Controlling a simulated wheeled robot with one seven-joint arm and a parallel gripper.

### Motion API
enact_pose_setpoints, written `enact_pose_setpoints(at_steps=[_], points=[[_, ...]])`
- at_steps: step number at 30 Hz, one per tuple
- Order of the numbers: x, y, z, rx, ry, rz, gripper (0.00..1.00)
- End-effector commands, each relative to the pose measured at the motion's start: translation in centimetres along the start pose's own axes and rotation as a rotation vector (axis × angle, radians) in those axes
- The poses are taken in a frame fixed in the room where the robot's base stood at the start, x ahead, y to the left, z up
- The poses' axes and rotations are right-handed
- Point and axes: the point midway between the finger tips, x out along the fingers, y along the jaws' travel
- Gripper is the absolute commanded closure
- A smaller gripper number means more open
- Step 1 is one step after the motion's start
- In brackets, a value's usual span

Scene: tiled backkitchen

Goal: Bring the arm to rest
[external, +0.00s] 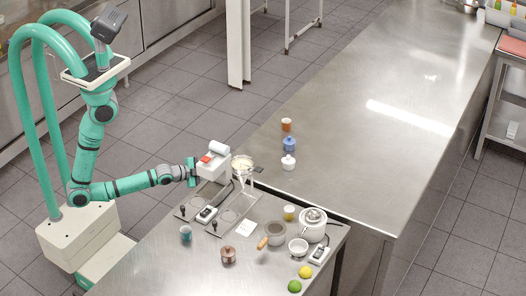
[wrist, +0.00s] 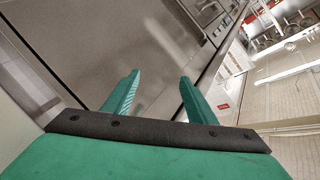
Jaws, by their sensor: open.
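My teal arm (external: 135,184) reaches out low to the right from its white base, over the near steel counter. My gripper (external: 193,171) is at the arm's end, beside a white box-shaped appliance (external: 213,167) with a red part on top; I cannot tell whether they touch. In the wrist view, my gripper (wrist: 158,92) has its two teal fingers spread apart, with nothing between them. The view is tilted.
Near my gripper are a glass bowl (external: 242,167) and dark flat plates with small devices. The long counter (external: 360,150) is mostly clear.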

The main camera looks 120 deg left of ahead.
Motion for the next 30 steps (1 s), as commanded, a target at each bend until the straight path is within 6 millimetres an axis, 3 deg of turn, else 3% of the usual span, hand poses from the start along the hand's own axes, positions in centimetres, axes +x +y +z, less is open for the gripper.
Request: enact_pose_setpoints(at_steps=[1, 6, 13, 18, 24, 30], points=[[-1.5, 1.6, -1.0, -0.02, 0.03, 0.032, 0.48], [-7.5, 6.2, -4.4, -0.124, 0.139, 0.148, 0.48], [-17.8, 10.1, -8.0, -0.288, 0.277, 0.353, 0.48], [-25.1, 10.6, -9.4, -0.402, 0.346, 0.521, 0.48], [-32.2, 9.3, -10.2, -0.519, 0.391, 0.716, 0.48], [-35.9, 7.7, -10.7, -0.591, 0.402, 0.838, 0.48]])
